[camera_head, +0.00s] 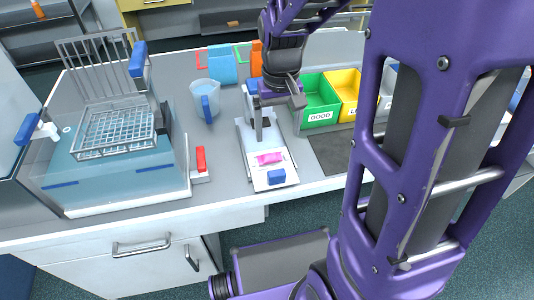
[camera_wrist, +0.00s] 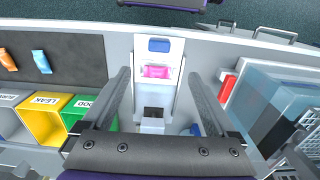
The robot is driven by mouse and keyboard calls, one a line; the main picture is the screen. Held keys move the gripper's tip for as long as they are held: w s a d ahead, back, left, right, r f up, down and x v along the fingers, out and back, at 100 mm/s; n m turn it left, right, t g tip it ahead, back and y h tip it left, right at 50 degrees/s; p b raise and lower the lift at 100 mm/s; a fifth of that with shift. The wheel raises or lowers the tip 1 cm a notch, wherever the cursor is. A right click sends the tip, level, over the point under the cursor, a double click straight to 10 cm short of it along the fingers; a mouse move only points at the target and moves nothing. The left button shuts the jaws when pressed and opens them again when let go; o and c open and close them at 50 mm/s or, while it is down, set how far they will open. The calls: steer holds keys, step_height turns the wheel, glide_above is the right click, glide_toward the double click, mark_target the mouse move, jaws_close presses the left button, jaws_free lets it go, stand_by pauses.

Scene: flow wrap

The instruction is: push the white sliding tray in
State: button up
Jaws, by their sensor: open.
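The white sliding tray (camera_head: 259,178) sticks out toward the front edge of the bench from a small white sealing machine. It bears a pink packet (camera_head: 268,158) and a blue handle block (camera_head: 276,176) at its front end. In the wrist view, the tray (camera_wrist: 174,60) lies straight ahead, with the pink packet (camera_wrist: 156,72) and blue handle (camera_wrist: 158,45) on it. My gripper (camera_head: 277,126) is above the machine end of the tray. Its fingers are apart and empty, one on each side of the tray in the wrist view (camera_wrist: 158,78). I see no contact with the handle.
Green (camera_head: 318,102) and yellow (camera_head: 345,90) bins stand to the right, behind a dark mat (camera_head: 335,152). A clear water tank (camera_head: 110,170) with a wire basket (camera_head: 115,133) stands left. A red-handled part (camera_head: 200,160) and a jug (camera_head: 205,100) stand between tank and tray.

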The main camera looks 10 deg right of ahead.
mark_target(277, 172)
step_height(277, 172, down, 17)
steer(key=shift+d+f+b, duration=0.1)
steer(key=shift+f+b, duration=0.05)
steer(key=shift+b, duration=0.8)
jaws_close()
